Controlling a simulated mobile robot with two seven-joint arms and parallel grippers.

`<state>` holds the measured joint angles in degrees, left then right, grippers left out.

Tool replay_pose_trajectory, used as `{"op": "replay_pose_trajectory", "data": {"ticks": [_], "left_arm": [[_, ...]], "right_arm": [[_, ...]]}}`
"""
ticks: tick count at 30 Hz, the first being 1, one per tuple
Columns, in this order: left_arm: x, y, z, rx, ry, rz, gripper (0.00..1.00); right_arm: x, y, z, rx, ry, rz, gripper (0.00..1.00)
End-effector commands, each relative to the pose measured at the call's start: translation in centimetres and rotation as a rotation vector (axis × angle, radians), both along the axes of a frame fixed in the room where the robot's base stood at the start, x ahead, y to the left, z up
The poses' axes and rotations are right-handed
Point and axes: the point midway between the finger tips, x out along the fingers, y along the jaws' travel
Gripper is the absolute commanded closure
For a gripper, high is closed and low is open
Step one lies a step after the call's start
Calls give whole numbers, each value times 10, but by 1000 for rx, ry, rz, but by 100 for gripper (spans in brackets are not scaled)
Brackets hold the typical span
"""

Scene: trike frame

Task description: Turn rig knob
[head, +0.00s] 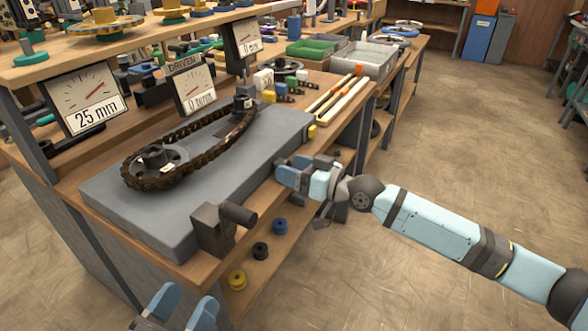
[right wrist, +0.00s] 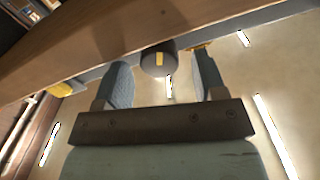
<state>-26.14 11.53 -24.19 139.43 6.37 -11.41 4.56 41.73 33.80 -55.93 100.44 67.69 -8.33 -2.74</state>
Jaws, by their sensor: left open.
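The grey rig plate (head: 205,165) lies on the wooden bench and carries a dark chain (head: 190,150) around two sprockets. A dark block with a cylindrical knob (head: 240,214) sits at its front corner. My right gripper (head: 284,175) is at the plate's right side. In the right wrist view a dark round knob (right wrist: 158,62) with a yellow mark shows between my open right fingers (right wrist: 160,82), with gaps on both sides. I cannot tell whether this is the same knob. My left gripper (head: 184,305) is open and empty at the bottom, in front of the bench.
Dial gauges stand behind the plate: one reads 25 mm (head: 85,98), another is labelled DRIVEN (head: 194,90). Wooden rods (head: 335,97) and a grey bin (head: 363,60) lie to the right. Spools (head: 260,250) sit on a lower shelf. The floor (head: 450,150) at right is clear.

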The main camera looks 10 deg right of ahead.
Motion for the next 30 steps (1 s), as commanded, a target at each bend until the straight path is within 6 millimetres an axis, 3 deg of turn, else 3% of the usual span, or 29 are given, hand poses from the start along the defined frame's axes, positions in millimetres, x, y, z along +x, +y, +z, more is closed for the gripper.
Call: {"op": "replay_pose_trajectory", "data": {"ticks": [11, 20, 30], "left_arm": [[0, 0, -1, 2, 1, 0, 35], [0, 0, 0, 0, -4, 1, 35], [1, -2, -14, 13, 33, -9, 35]], "right_arm": [[-3, -6, -1, -3, 0, -1, 35], [-36, -51, -1, -6, -1, -1, 35], [-71, -98, -1, -4, -2, -1, 35]]}}
